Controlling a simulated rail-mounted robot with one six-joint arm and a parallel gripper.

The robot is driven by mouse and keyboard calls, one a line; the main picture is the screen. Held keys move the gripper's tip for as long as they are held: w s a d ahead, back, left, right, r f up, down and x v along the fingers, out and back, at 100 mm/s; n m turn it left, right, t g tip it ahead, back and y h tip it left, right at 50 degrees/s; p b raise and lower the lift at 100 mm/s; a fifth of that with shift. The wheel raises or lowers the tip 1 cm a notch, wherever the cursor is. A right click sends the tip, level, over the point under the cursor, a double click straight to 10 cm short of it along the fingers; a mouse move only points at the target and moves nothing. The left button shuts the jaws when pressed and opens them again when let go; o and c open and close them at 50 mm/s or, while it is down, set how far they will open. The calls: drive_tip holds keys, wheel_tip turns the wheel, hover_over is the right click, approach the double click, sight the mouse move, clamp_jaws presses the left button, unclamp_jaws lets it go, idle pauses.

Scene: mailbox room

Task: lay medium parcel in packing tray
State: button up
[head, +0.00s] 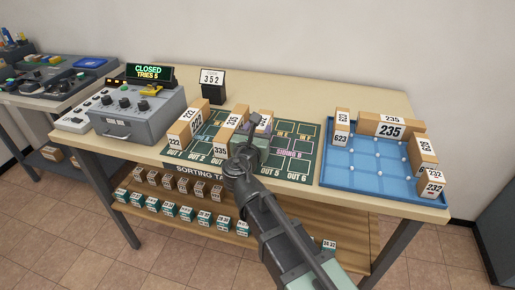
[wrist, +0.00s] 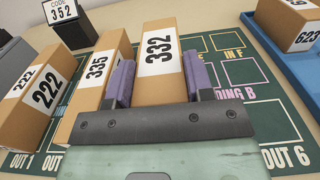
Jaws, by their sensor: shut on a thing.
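My gripper (head: 252,137) is over the green sorting mat, its purple fingers either side of a tan box parcel labelled 332 (wrist: 162,42). It is shut on this parcel, which is largely hidden behind the gripper in the head view. I cannot tell whether the parcel touches the mat. The blue packing tray (head: 350,178) is to the right on the same table. Parcels stand along its edges: 623 (head: 341,128) at the back left, long 235 (head: 390,128) at the back, and two (head: 424,150) (head: 430,184) on the right side. Its middle is bare.
Parcels 335 (wrist: 98,70) and 222 (wrist: 38,95) stand left of the held one, 335 very close to it. A code 352 stand (head: 212,84) is behind the mat (head: 298,165). A grey control box (head: 137,115) reads CLOSED, TRIES 5. Small boxes fill the shelf below.

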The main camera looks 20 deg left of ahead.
wheel_tip(320, 180, down, 3)
drive_tip(key=shift+f+b, duration=0.15)
drive_tip(key=shift+b, duration=0.65)
drive_tip(key=shift+r, duration=0.25)
drive_tip(key=shift+f, duration=0.1)
drive_tip(key=o, duration=1.1)
drive_tip(key=shift+c, duration=0.2)
drive_tip(key=shift+s+p, duration=0.2)
drive_tip(key=shift+p, duration=0.1)
drive_tip(key=s+d, duration=0.1)
drive_tip(key=s, duration=1)
drive_tip(key=shift+s, duration=0.3)
drive_tip(key=shift+o, duration=0.4)
